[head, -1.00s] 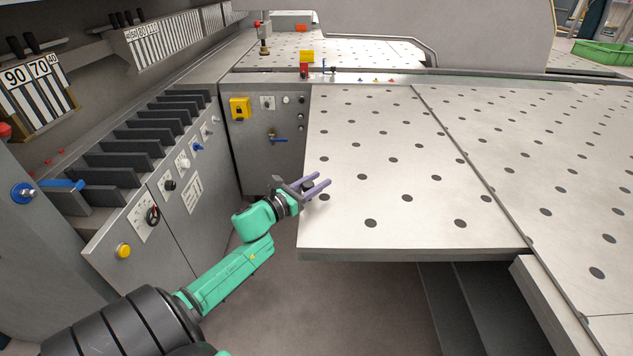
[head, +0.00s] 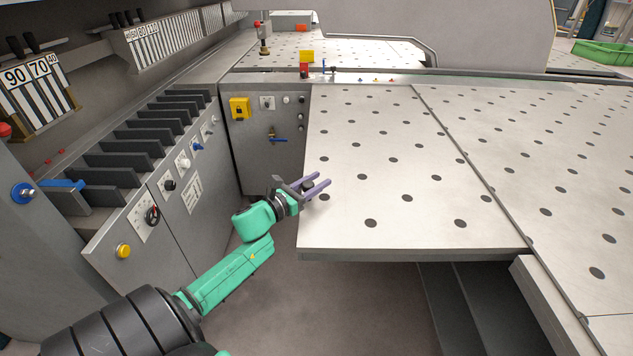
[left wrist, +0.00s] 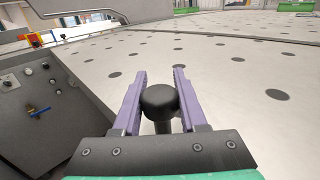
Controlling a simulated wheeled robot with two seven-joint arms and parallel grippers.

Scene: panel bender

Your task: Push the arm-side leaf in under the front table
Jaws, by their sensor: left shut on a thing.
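The arm-side leaf (head: 400,235) is a pale, perforated metal panel with dark round holes. It stands out to the left of the front table (head: 560,165), along a dark straight seam, and its top looks about level with it. My left gripper (head: 326,180) is at the leaf's left edge, its purple fingers pointing right over the surface. In the left wrist view a black knob (left wrist: 159,100) on a short post sits between the fingers (left wrist: 160,74), which are shut on it. The knob's base is partly hidden. My right gripper is out of view.
A grey control cabinet (head: 185,235) with dark fins and a yellow button stands on the left. Another panel with a yellow switch (head: 240,108) is behind my gripper. Open floor (head: 330,310) lies below the leaf's front edge.

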